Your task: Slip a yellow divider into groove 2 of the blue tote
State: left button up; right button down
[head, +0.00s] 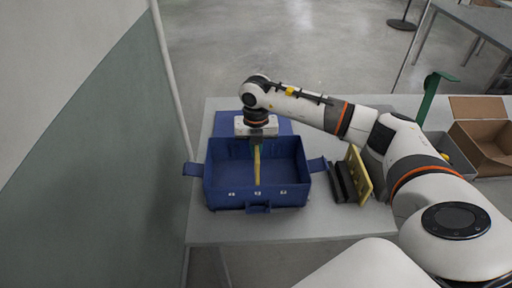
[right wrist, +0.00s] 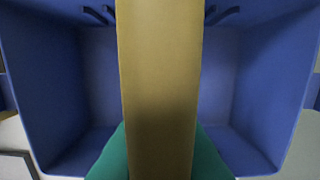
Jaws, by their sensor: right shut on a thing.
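The blue tote (head: 222,198) stands open on the table, its lid folded back behind it. My right gripper (head: 257,146) is over the tote's back middle, shut on a yellow divider (head: 257,165). In the right wrist view the divider (right wrist: 158,80) lies between green fingertips (right wrist: 158,150), with tote walls (right wrist: 40,90) on both sides and dark ribs at the top. I cannot tell whether the divider sits in a groove. My left gripper is out of view.
A dark rack (head: 342,182) right of the tote holds another yellow divider (head: 358,175). Further right are a grey bin (head: 437,143), a cardboard box (head: 482,148) and a green upright post (head: 431,100). A wall is close on the left. The table front is clear.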

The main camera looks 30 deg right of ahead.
jog(key=shift+f+b, duration=2.1)
jog(key=shift+f, duration=1)
jog(key=c, duration=1.4)
grip_release()
jog(key=c, duration=0.3)
jog(key=shift+r, duration=0.1)
jog(key=shift+r+p, duration=2.85)
jog(key=shift+r, duration=1.1)
